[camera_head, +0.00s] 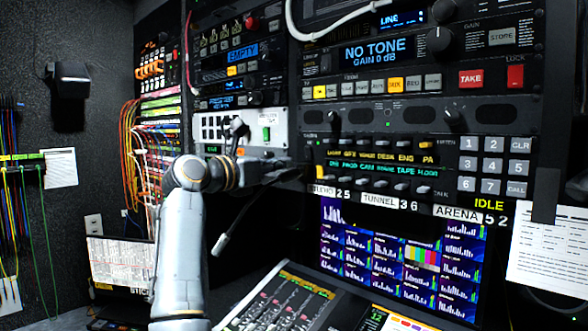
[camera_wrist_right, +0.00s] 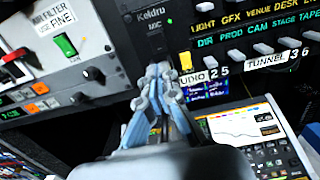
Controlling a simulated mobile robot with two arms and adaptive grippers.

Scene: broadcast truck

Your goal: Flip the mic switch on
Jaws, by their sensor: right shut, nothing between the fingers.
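The dark intercom panel carries a "MIC" label (camera_wrist_right: 155,47) under the name "Keldru" in the right wrist view. My right gripper (camera_wrist_right: 158,70) is shut and empty, its fingertips just below that label, close to the panel face. I cannot tell whether they touch it. In the head view my right gripper (camera_head: 284,171) is small and dark, at the left end of the intercom panel (camera_head: 450,150). I cannot make out the mic switch; the fingers cover part of the panel below its label. My left gripper is not in view.
Left of the gripper, a pale panel (camera_head: 281,119) holds a green rocker (camera_head: 266,133). A yellow key (camera_wrist_right: 186,61) sits just right of my fingers. A row of key levers runs farther right. A screen (camera_head: 402,256) and a sloping console (camera_head: 279,300) lie below.

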